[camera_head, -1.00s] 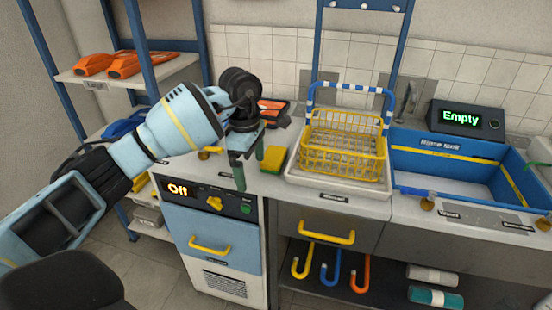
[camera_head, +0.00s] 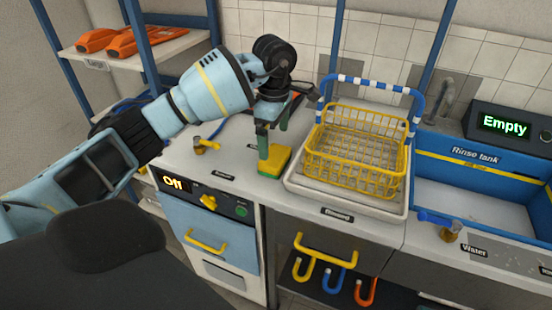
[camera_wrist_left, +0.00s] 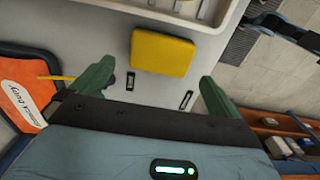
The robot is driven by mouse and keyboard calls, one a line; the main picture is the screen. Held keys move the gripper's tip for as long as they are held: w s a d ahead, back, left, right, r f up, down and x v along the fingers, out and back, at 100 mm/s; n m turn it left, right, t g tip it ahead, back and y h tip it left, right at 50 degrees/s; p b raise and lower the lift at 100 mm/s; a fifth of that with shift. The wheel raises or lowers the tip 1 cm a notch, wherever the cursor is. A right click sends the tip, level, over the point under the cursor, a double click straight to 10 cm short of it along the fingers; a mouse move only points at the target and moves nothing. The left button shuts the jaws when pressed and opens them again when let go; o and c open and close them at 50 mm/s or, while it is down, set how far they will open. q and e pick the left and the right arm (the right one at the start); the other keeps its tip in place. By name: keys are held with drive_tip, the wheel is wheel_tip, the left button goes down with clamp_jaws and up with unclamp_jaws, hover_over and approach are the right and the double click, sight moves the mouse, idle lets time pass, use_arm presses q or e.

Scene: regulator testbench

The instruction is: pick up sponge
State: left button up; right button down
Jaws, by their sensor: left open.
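The sponge (camera_head: 276,163), yellow with a green layer, lies on the worktop left of the white tray that holds the yellow basket. In the left wrist view the sponge (camera_wrist_left: 162,53) shows its yellow face, just beyond and between the two green fingertips. My left gripper (camera_head: 273,142) is over the worktop, pointing down at the sponge, and partly hides it in the head view. In the left wrist view the left gripper (camera_wrist_left: 152,82) is open with nothing between its fingers. Whether a finger touches the sponge I cannot tell. My right gripper is not in view.
The yellow wire basket (camera_head: 355,155) stands in a white tray (camera_head: 340,203) close right of the sponge. The blue rinse tank (camera_head: 470,165) is further right. A brass fitting (camera_head: 205,146) stands left on the worktop. An orange item (camera_wrist_left: 22,90) lies beside the gripper.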

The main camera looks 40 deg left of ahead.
sight(275, 155)
use_arm(q)
drive_tip(key=shift+w+f, duration=0.15)
drive_tip(key=shift+f, duration=0.7)
drive_tip(key=shift+s+d+f, duration=0.1)
drive_tip(key=shift+f, duration=1.15)
drive_tip(key=shift+s+d+f, duration=0.1)
drive_tip(key=shift+f, duration=1.15)
drive_tip(key=shift+c, duration=0.4)
drive_tip(key=c, duration=0.7)
